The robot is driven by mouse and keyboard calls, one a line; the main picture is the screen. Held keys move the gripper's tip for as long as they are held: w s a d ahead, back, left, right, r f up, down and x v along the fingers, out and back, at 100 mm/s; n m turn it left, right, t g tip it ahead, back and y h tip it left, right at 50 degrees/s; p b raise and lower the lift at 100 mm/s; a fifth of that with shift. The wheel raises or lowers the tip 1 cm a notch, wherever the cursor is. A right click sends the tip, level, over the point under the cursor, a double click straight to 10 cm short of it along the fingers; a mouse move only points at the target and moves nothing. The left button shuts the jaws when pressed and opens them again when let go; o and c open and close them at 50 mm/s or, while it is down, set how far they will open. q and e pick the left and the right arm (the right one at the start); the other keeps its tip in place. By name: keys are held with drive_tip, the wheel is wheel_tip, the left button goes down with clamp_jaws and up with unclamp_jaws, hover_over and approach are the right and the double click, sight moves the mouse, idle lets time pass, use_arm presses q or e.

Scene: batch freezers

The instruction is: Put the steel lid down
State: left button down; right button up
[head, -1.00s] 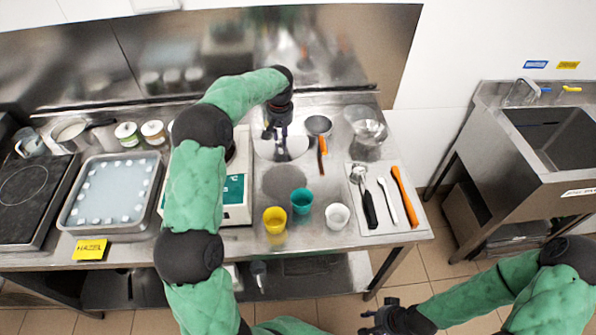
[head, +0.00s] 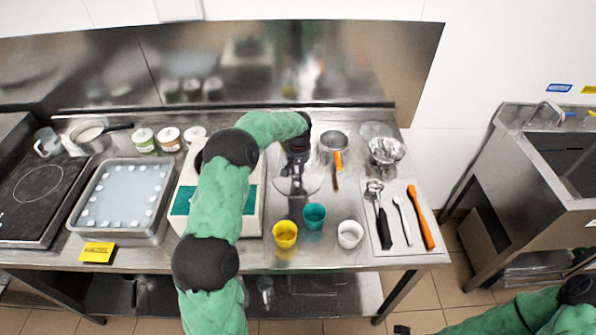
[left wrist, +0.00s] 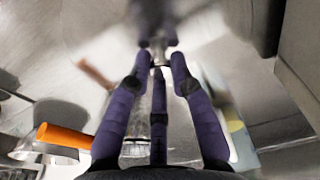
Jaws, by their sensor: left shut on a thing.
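My left gripper (head: 297,178) is over the clear steel counter, right of the white-and-teal machine (head: 254,208). It is shut on the knob of the steel lid (head: 311,187), a round shiny disc low over the counter. I cannot tell whether the lid touches the counter. In the left wrist view the purple fingers (left wrist: 158,62) close on the knob, and the lid's mirror-like surface (left wrist: 205,30) fills much of the picture. Only a dark tip of my right gripper (head: 402,330) shows at the bottom edge; its jaws cannot be made out.
Yellow (head: 285,234), teal (head: 314,216) and white (head: 350,234) cups stand just in front of the lid. An orange-handled strainer (head: 335,142) and steel bowl (head: 386,152) are behind and right. A mat with utensils (head: 405,240) lies right. A tray (head: 120,195) is left.

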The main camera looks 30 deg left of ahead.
sight(298, 179)
use_arm(q)
drive_tip(key=shift+f, duration=0.1)
drive_tip(key=c, duration=1.1)
unclamp_jaws()
wheel_tip(298, 179, up, 12)
drive_tip(key=s+p, duration=0.1)
drive_tip(key=p, duration=0.1)
drive_tip(key=shift+d, duration=0.4)
